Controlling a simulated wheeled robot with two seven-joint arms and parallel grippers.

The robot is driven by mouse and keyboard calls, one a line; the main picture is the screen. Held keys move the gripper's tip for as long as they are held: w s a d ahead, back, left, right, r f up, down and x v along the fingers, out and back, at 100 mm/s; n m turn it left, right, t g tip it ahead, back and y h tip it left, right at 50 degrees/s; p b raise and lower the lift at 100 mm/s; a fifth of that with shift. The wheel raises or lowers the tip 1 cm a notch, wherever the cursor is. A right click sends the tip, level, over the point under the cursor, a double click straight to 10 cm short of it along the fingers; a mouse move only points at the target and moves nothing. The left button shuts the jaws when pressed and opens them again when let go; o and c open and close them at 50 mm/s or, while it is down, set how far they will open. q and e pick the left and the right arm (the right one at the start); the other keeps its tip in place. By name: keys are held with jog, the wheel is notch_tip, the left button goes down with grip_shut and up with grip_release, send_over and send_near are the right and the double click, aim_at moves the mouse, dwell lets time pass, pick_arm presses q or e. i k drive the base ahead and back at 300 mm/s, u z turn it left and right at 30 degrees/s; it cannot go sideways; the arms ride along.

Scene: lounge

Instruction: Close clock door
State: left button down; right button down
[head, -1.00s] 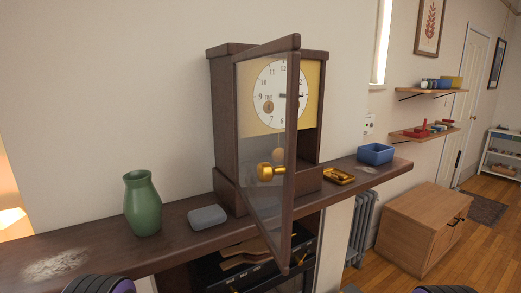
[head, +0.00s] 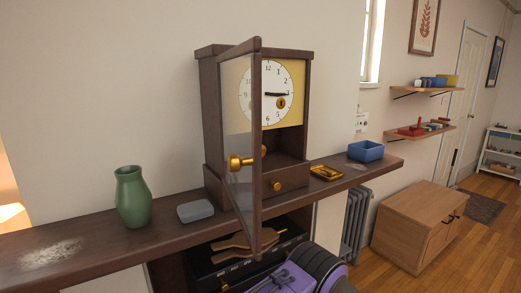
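A dark wooden clock (head: 310,110) stands on the mantel shelf, with a white dial (head: 280,92) on a yellow panel. Its glazed, dark-framed door (head: 257,190) is hinged on the left and stands wide open, its free edge swung out towards me. A brass knob (head: 236,162) sits on the door. The door covers the dial's left part and part of the clock's interior. A purple and black part of my arm shows at the bottom, below and right of the door and apart from it in the picture. No fingertips of either gripper can be made out.
A green vase (head: 132,198) and a grey box (head: 195,211) stand left of the clock on the shelf (head: 100,245). A small brass tray (head: 327,173) and a blue bin (head: 366,151) are right of it. A wooden cabinet (head: 410,225) stands on the floor at right.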

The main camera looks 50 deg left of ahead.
aim_at(233, 164)
jog(key=z, duration=0.05)
jog(key=k, duration=1.1)
jog(key=u, duration=2.1)
